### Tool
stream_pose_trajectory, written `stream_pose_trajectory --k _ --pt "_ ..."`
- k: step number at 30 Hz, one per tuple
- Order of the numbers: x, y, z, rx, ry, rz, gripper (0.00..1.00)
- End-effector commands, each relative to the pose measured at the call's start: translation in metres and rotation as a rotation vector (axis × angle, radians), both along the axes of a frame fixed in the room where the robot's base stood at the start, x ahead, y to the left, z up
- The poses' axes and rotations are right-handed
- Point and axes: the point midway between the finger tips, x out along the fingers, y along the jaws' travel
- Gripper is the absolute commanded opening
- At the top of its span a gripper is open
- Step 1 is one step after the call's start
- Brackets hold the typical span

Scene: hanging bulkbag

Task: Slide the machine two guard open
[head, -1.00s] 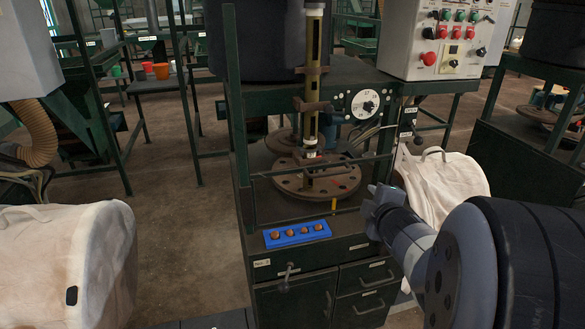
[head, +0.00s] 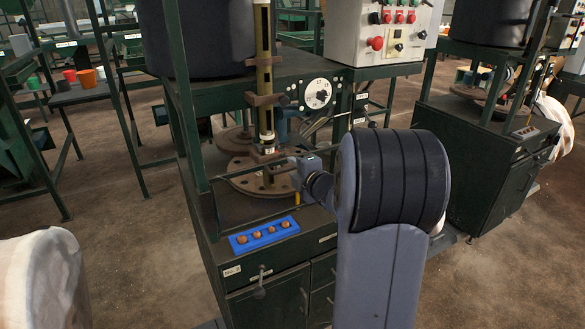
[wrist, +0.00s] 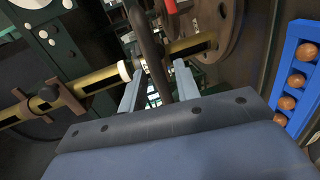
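Machine two (head: 290,85) is a dark green bench with a round perforated disc and a yellow upright column. Its guard (head: 235,175) seems to be a thin dark frame across the front of the disc; its exact outline is hard to tell. My gripper (head: 294,170) is at the front right of the disc, by the guard's right part. In the wrist view my gripper's two fingers (wrist: 160,70) are apart. A dark bar (wrist: 150,45), likely part of the guard, runs between them; gaps show beside it, and contact is not clear.
A blue tray with several brown balls (head: 264,234) lies on the bench front, left of my gripper. A control box (head: 385,30) stands behind. A white bag (head: 45,280) is at the lower left. Another machine (head: 490,180) stands at right. Floor between is clear.

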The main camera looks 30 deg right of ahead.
Motion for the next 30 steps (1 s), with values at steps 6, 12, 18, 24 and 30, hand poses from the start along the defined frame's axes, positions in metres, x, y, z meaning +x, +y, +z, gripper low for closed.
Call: stream_pose_trajectory --k 6,12,18,24,30 --pt "0.0138 0.0009 -0.0028 0.001 0.0 0.0 0.31" --pt "0.0146 0.0008 -0.0027 0.001 -0.001 0.0 0.31" --pt "0.0145 0.0008 -0.0028 0.001 -0.001 0.0 0.2" --pt "0.0144 0.0008 -0.0028 0.001 0.0 0.0 0.04" --pt "0.0143 0.0008 -0.003 0.001 0.0 0.0 0.0"
